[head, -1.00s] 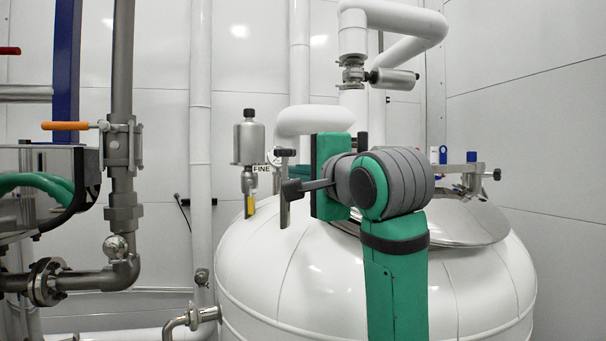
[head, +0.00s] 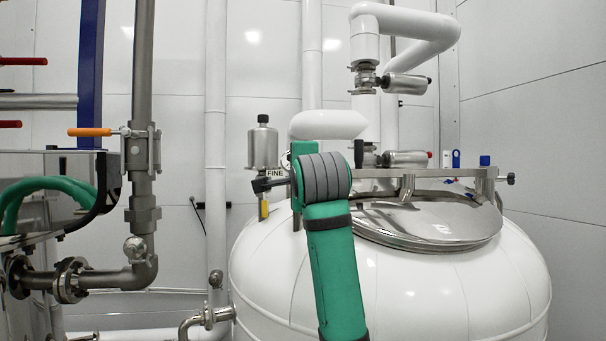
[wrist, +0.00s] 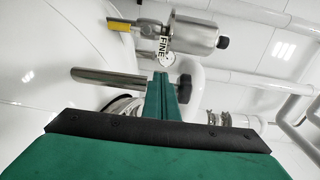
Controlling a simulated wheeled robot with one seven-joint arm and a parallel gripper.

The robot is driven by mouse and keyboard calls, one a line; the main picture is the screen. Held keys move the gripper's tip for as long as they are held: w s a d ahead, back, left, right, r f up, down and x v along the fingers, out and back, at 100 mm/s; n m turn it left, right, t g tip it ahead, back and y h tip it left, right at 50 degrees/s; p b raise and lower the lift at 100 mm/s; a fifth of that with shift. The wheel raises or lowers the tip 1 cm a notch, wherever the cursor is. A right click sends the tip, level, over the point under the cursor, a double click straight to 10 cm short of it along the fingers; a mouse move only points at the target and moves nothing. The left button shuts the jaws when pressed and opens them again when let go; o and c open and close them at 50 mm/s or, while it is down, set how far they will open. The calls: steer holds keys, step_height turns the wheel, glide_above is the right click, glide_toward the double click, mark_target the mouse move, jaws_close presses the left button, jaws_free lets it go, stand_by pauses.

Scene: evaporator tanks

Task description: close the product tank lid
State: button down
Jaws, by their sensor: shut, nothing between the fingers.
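The product tank (head: 400,300) is a large white domed vessel. Its shiny round metal lid (head: 440,222) lies low over the opening on top, beneath a metal crossbar (head: 440,173). The frames do not show clearly whether it is fully seated. My green forearm hides part of the tank's left top.
A steel canister (head: 263,147) with a FINE tag stands behind my gripper. White pipes (head: 400,40) with a valve rise behind the tank. Steel piping with an orange-handled valve (head: 90,132) is at left.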

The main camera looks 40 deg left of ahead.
steer(key=shift+w+a+r, duration=0.15)
steer(key=shift+r, duration=0.2)
steer(key=v, duration=1.4)
steer(key=shift+d+f, duration=0.3)
steer(key=shift+f, duration=0.2)
